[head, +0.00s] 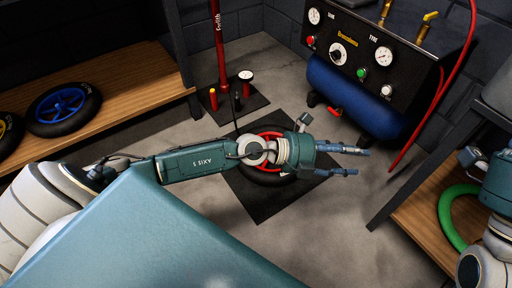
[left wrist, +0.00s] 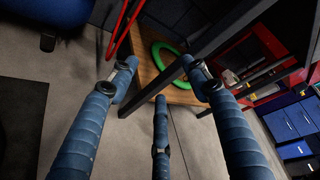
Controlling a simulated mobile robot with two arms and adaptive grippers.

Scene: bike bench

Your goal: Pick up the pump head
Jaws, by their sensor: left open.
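A red floor pump (head: 217,42) stands on a dark mat at the upper middle of the head view. A round gauge (head: 245,76) is beside its foot. A thin dark hose (head: 235,116) drops from the pump toward my left arm. I cannot make out the pump head; my arm may hide it. A wheel with a red rim (head: 268,178) lies on a second dark mat, partly covered by my left wrist. My left gripper (head: 358,162) is open and empty above the floor, right of the wheel. Its spread fingers show in the left wrist view (left wrist: 161,82).
A blue compressor (head: 345,98) with a gauge panel stands at the upper right. A red hose (head: 440,95) hangs beside it. A green ring (head: 450,218) lies on the right wooden shelf. A blue-rimmed wheel (head: 63,109) lies on the left bench (head: 135,80).

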